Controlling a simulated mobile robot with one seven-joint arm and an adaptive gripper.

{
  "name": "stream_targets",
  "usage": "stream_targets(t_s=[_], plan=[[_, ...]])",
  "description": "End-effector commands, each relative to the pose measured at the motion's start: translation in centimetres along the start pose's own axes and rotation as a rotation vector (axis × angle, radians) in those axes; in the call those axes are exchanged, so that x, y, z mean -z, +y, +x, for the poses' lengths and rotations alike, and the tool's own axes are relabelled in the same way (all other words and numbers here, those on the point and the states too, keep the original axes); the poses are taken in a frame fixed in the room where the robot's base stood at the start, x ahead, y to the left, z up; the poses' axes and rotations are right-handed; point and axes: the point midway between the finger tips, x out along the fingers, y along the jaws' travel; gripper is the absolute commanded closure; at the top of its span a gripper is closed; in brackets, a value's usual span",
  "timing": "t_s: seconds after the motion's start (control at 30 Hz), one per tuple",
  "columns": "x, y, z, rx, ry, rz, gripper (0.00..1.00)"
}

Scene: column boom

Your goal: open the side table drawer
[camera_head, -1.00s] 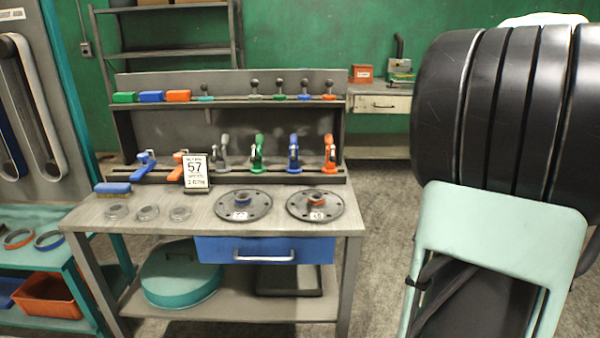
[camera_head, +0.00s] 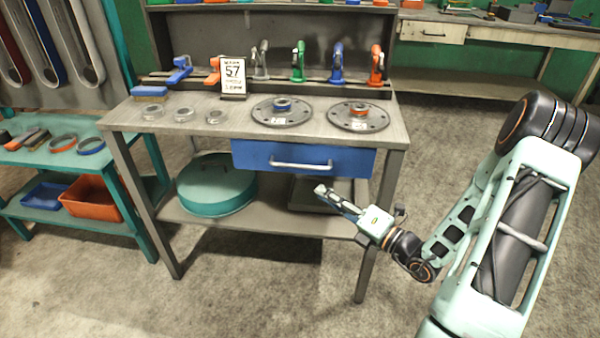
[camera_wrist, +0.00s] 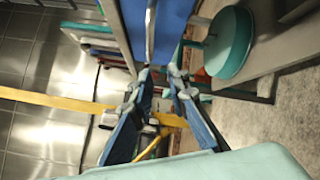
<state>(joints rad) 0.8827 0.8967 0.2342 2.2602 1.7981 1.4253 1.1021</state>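The blue drawer (camera_head: 345,160) sits under the top of the grey table (camera_head: 205,137) and looks shut. Its pale metal bar handle (camera_head: 300,166) runs across its front. My gripper (camera_head: 324,190) is in front of and a little below the handle, pointing toward the drawer. In the wrist view the blue drawer front (camera_wrist: 172,30) is ahead, with the handle (camera_wrist: 150,20) running along it. My gripper's two fingertips (camera_wrist: 159,75) are apart there, with nothing seen between them. I cannot see any contact with the handle.
A teal round case (camera_head: 215,188) lies on the table's lower shelf. Two round dark plates (camera_head: 282,117) and a 57 sign (camera_head: 232,85) stand on top. A teal shelf unit (camera_head: 75,160) with an orange bin (camera_head: 90,203) is at left. The floor in front is clear.

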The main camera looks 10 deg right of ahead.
Motion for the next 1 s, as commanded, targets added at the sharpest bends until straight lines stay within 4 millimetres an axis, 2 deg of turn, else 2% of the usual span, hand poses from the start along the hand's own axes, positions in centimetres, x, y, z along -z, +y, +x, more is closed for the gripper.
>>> stream_targets(t_s=[0.03,0.1,0.2,0.37,0.8,1.0], plan=[[-0.2,0.0,0.0,-0.020,-0.057,0.102,0.85],[-0.8,0.2,0.0,-0.041,-0.113,0.201,0.85],[-1.1,0.5,0.1,-0.060,-0.150,0.272,0.85],[-1.4,0.5,1.6,-0.064,-0.155,0.283,0.85],[-2.6,0.8,9.2,-0.062,-0.152,0.278,0.85],[-2.9,0.9,10.6,-0.060,-0.153,0.279,0.85]])
